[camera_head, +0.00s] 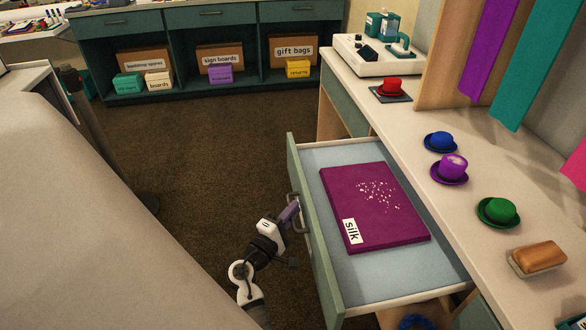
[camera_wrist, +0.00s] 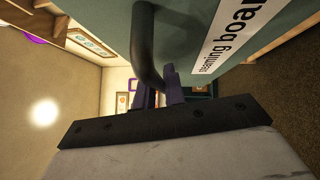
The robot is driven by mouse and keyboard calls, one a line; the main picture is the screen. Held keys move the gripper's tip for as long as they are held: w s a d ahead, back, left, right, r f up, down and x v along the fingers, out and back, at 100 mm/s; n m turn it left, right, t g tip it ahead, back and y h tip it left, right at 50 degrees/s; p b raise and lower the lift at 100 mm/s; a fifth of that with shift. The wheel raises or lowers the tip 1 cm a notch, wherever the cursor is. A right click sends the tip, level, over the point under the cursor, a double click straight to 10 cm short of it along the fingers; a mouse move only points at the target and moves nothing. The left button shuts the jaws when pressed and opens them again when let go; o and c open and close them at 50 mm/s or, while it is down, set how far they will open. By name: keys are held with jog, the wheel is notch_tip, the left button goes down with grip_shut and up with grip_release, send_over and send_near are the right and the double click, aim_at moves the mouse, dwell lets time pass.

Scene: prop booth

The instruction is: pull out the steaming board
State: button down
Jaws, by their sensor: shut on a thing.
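The steaming board is a drawer-like green-fronted pull-out (camera_head: 310,240) under the counter, and it stands well out in the head view. Its label, partly cut off, shows in the wrist view (camera_wrist: 228,35). A purple board (camera_head: 365,225) marked "silk", with pale specks on it, lies on its light blue top. My gripper (camera_head: 290,212) is at the dark bar handle (camera_head: 298,208) on the front. In the wrist view my gripper's purple fingers (camera_wrist: 172,85) are shut on that handle (camera_wrist: 145,45).
Small hats stand on the counter (camera_head: 475,180) at the right, with a brush (camera_head: 538,257) nearer. A white machine (camera_head: 375,55) stands at the counter's far end. A large pale surface (camera_head: 80,220) fills the left. Brown floor (camera_head: 200,150) is clear between.

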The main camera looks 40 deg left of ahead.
jog(key=c, duration=1.5)
grip_release()
jog(key=s+b, duration=0.1)
jog(key=s, duration=0.3)
jog(key=s+d+f, duration=0.1)
jog(key=s, duration=0.4)
jog(key=s+d+f+b, duration=0.1)
jog(key=s, duration=0.3)
jog(key=shift+s+b, duration=0.3)
